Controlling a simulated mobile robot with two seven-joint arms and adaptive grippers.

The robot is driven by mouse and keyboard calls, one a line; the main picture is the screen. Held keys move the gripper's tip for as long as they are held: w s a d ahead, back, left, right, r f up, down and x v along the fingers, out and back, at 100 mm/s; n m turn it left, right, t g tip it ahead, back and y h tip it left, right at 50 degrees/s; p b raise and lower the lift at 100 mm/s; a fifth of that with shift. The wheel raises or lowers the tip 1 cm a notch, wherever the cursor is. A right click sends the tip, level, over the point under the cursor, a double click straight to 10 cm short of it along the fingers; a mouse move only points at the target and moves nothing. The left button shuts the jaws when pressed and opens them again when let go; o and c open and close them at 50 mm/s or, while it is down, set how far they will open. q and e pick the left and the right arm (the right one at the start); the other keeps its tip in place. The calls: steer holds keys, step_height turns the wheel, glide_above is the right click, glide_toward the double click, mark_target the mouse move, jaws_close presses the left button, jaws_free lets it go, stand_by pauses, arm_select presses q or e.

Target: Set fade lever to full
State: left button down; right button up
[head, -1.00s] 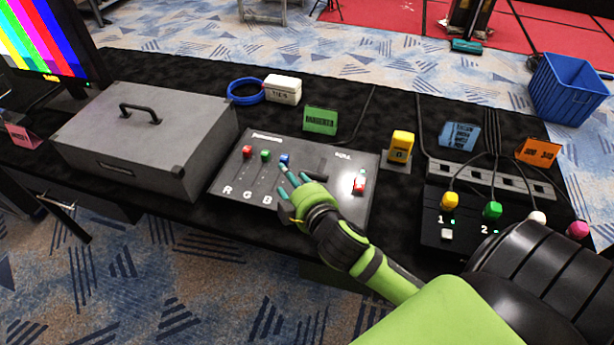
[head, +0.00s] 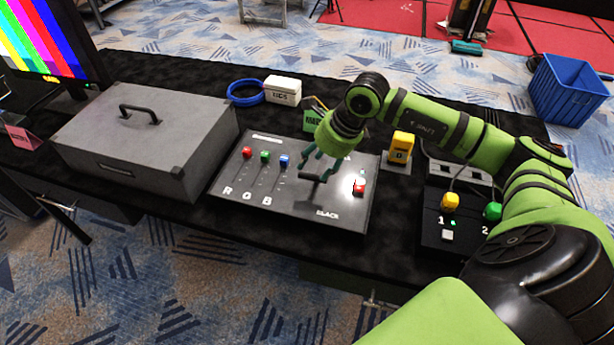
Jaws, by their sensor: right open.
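The control panel (head: 300,200) lies on the black table with red, green and blue sliders marked R, G, B on its left half. The fade lever (head: 314,178), a dark T-shaped handle, stands on its right half, above the word BLACK. The far end of its track is hidden behind my right gripper. My right gripper (head: 317,167) is open and points down at the lever from the far side, its teal fingers close by the handle. I cannot tell whether they touch it. My left gripper is not in view.
A red knob (head: 359,189) sits on the panel right of the lever. A grey case (head: 140,140) stands to the left, a yellow device (head: 401,150) to the right. A box with yellow and green buttons (head: 445,215) is partly behind my arm.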

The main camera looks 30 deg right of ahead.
mark_target(308, 176)
steer(key=p+x, duration=0.1)
steer(key=x, duration=0.6)
steer(key=shift+c, duration=0.4)
steer(key=shift+r, duration=0.1)
jaws_close()
